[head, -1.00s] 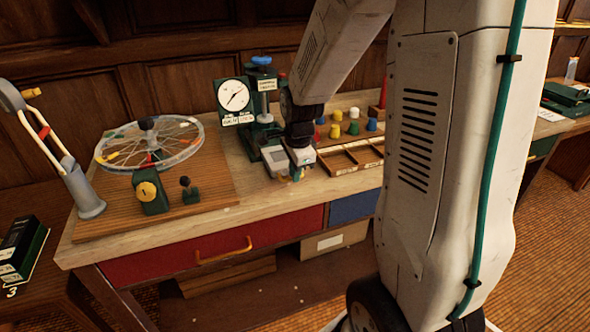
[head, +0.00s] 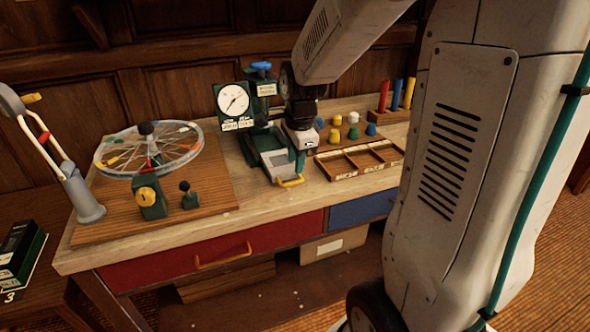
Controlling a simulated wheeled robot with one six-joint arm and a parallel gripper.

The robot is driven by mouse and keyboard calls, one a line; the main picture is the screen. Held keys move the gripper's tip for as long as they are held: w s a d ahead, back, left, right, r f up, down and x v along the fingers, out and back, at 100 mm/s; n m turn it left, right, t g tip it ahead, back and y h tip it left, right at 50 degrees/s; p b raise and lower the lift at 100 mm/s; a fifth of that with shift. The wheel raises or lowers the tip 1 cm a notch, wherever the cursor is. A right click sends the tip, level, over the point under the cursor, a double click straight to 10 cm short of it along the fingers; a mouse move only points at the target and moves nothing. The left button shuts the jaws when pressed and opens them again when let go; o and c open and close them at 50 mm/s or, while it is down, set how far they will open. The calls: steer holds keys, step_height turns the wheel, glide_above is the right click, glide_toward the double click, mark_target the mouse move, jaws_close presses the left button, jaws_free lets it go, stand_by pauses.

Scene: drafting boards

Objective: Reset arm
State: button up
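My arm reaches across the bench from the right in the head view. My gripper (head: 303,158) points down over the bench, just right of the green press with the dial (head: 233,100). It is close to a grey tray-like part (head: 278,163) with a yellow handle (head: 291,182) at the press's front. The fingers are small and dark, so I cannot tell whether they are open or shut, or whether they touch the part. No held object can be made out.
A spoked wheel (head: 148,150) stands on a wooden board at the left. A divided wooden tray (head: 358,162), several coloured knobs (head: 353,117) and upright coloured cylinders (head: 397,93) are right of my gripper. The front strip of the bench (head: 250,210) is clear.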

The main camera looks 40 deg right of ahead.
steer(key=shift+s+r, duration=0.15)
steer(key=shift+r, duration=0.6)
steer(key=s+a+r+n, duration=0.4)
steer(key=s+a+n, duration=0.2)
steer(key=s+n, duration=0.4)
steer(key=s+a+r+n, duration=0.3)
steer(key=s+a+n, duration=0.3)
steer(key=s+n, duration=0.5)
steer(key=shift+s+a+r+g+y, duration=0.3)
steer(key=shift+s+a+r, duration=0.05)
steer(key=shift+s, duration=0.15)
